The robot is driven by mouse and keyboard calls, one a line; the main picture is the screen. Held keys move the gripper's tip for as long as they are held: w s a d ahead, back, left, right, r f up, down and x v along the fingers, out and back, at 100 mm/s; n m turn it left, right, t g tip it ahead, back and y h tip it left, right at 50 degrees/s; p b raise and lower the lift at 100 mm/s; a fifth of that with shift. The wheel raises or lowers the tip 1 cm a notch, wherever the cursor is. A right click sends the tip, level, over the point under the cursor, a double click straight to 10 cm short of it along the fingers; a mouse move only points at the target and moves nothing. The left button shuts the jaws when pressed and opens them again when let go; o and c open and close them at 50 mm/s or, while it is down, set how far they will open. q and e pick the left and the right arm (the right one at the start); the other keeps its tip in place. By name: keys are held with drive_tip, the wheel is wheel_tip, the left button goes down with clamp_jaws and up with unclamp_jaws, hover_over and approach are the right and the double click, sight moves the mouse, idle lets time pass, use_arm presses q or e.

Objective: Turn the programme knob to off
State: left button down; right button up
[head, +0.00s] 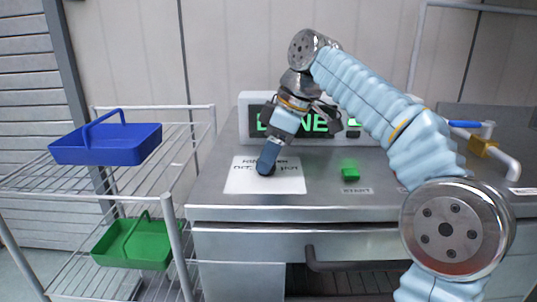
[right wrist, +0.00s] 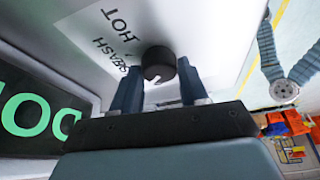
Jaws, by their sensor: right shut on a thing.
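The programme knob (right wrist: 158,64) is a round black knob with a white mark, standing on a white label plate (head: 236,183). My right gripper (head: 267,160) reaches down onto the plate. In the right wrist view its two dark blue fingers (right wrist: 157,85) are shut on the knob, one on each side. In the head view the fingers mostly hide the knob. My left gripper is out of view.
A display (head: 330,123) behind the plate shows green letters, apparently "DONE". A green button (head: 350,171) labelled START sits right of the plate. A blue-handled valve (head: 465,124) is at the right. A wire rack at left holds a blue basket (head: 105,145) and a green basket (head: 133,246).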

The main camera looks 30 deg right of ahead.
drive_tip(key=n+g, duration=0.1)
drive_tip(key=n, duration=0.2)
drive_tip(key=n+g, duration=0.1)
drive_tip(key=n, duration=0.1)
drive_tip(key=shift+w+d+f+n+y, duration=0.1)
drive_tip(key=shift+w+n+y, duration=0.05)
drive_tip(key=shift+n+y, duration=0.25)
idle(0.4)
drive_tip(key=o, duration=1)
